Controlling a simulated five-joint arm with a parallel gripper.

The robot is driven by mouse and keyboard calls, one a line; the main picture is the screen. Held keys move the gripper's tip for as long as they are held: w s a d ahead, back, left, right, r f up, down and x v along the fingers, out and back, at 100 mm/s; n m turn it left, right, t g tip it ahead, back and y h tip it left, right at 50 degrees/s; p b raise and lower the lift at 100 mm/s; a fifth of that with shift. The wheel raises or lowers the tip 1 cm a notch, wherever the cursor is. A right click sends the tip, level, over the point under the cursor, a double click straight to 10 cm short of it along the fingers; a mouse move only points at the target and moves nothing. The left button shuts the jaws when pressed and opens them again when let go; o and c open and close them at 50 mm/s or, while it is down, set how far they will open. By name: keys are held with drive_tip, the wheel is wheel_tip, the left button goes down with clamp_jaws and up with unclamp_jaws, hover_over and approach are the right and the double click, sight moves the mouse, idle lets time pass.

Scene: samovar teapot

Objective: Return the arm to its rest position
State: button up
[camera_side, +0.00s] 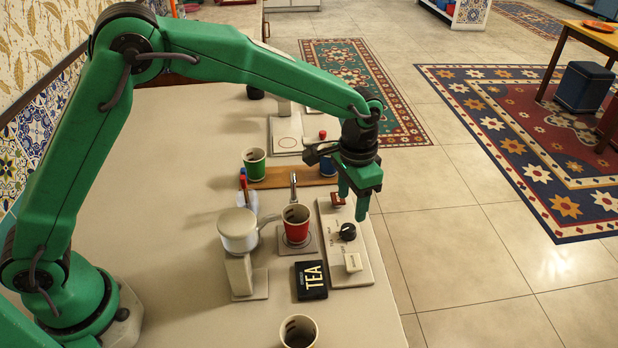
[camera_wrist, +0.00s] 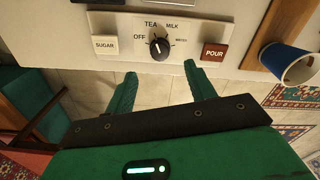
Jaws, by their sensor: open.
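My gripper (camera_side: 353,200) is open and empty. It hangs at the end of my outstretched arm, above the control panel (camera_side: 340,275) at the counter's right edge. In the wrist view its two fingers (camera_wrist: 160,75) are spread apart below the panel, with tile floor between them. The panel has a black knob (camera_wrist: 159,46) marked OFF, TEA, MILK and WATER, a white SUGAR button (camera_wrist: 105,45) and a red-brown POUR button (camera_wrist: 214,52). The fingers appear clear of the knob and buttons.
A red cup (camera_side: 296,226) stands left of the panel, beside a white pot (camera_side: 238,228) on a stand. A black TEA box (camera_side: 311,281) lies in front. A green cup (camera_side: 254,164) and a blue cup (camera_wrist: 288,64) stand on a wooden board. Another cup (camera_side: 298,333) is nearest.

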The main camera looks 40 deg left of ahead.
drive_tip(key=s+a+r+n+t, duration=0.3)
drive_tip(key=s+a+r, duration=0.6)
drive_tip(key=a+r, duration=0.5)
drive_tip(key=s+a+n+t, duration=0.1)
drive_tip(key=s+a, duration=0.3)
drive_tip(key=s, duration=0.4)
drive_tip(key=s+a+r+n+t, duration=0.1)
drive_tip(key=s+a, duration=0.4)
drive_tip(key=s, duration=0.3)
drive_tip(key=shift+r+t, duration=0.2)
drive_tip(key=shift+t, duration=0.1)
